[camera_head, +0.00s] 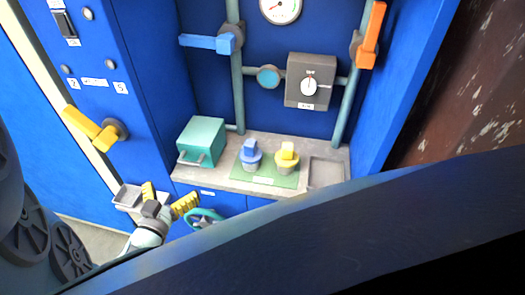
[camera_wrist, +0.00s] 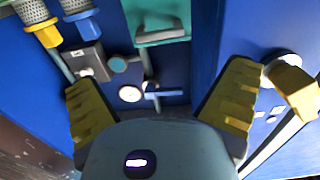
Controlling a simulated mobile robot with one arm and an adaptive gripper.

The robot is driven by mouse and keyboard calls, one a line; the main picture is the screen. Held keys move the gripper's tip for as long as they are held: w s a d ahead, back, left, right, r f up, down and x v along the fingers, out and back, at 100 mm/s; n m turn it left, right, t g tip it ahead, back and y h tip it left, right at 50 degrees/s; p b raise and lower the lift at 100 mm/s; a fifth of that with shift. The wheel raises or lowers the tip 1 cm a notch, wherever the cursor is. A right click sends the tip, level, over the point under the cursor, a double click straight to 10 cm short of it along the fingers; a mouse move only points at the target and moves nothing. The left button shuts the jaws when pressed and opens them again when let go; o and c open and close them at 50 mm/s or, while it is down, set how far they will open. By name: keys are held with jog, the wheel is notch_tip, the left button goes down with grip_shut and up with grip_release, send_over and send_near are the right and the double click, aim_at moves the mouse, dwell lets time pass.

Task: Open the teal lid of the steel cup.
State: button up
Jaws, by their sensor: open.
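No steel cup with a teal lid can be made out for certain. A teal box (camera_head: 201,141) with a bar handle low on its front stands at the left end of the grey ledge. Its teal body also shows at the top of the wrist view (camera_wrist: 158,14). My gripper (camera_head: 170,199) is open and empty, its yellow fingers spread, in front of the cabinet, below and left of the teal box and apart from it. In the wrist view my gripper (camera_wrist: 160,103) has nothing between its fingers. A teal wheel (camera_head: 205,214) is partly hidden below the ledge.
A blue-topped cup (camera_head: 250,154) and a yellow-topped cup (camera_head: 286,157) stand on a green mat (camera_head: 263,178). A yellow lever (camera_head: 92,126) sticks out at the left, near my gripper. A small grey box (camera_head: 127,196) is beside my gripper.

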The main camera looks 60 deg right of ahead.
aim_at(188, 164)
jog(key=b+x, duration=0.1)
jog(key=x, duration=0.8)
jog(key=shift+w+d+b, duration=0.15)
jog(key=shift+d+b, duration=0.15)
